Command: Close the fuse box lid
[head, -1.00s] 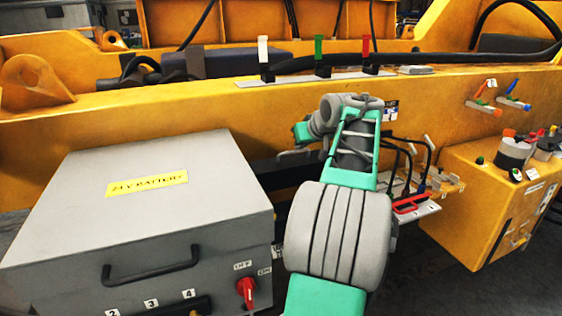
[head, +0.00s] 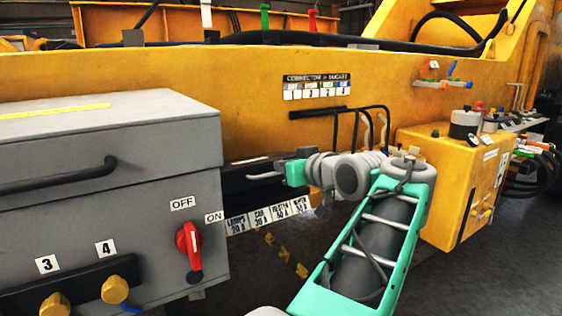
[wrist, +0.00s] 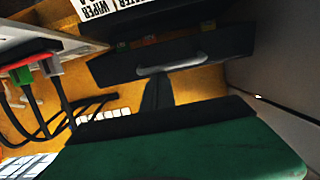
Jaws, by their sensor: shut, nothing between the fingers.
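The black fuse box (head: 240,187) sits just right of the grey battery box, above a row of fuse labels (head: 272,214). In the wrist view its dark lid (wrist: 115,70) carries a light grey handle (wrist: 170,63). Small green and orange fuses (wrist: 150,39) show between the lid edge and the labels, so the lid stands at least partly open; its exact angle I cannot tell. My gripper (head: 283,173) is shut and empty, in front of the lid. Its dark fingers (wrist: 157,92) point at the lid close to the handle; contact is unclear.
The grey battery box (head: 120,150) with a red switch (head: 189,240) stands at left. Black cables (head: 360,125) rise just behind my arm. A yellow box (head: 455,180) with knobs stands at right. Open floor shows below the fuse labels.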

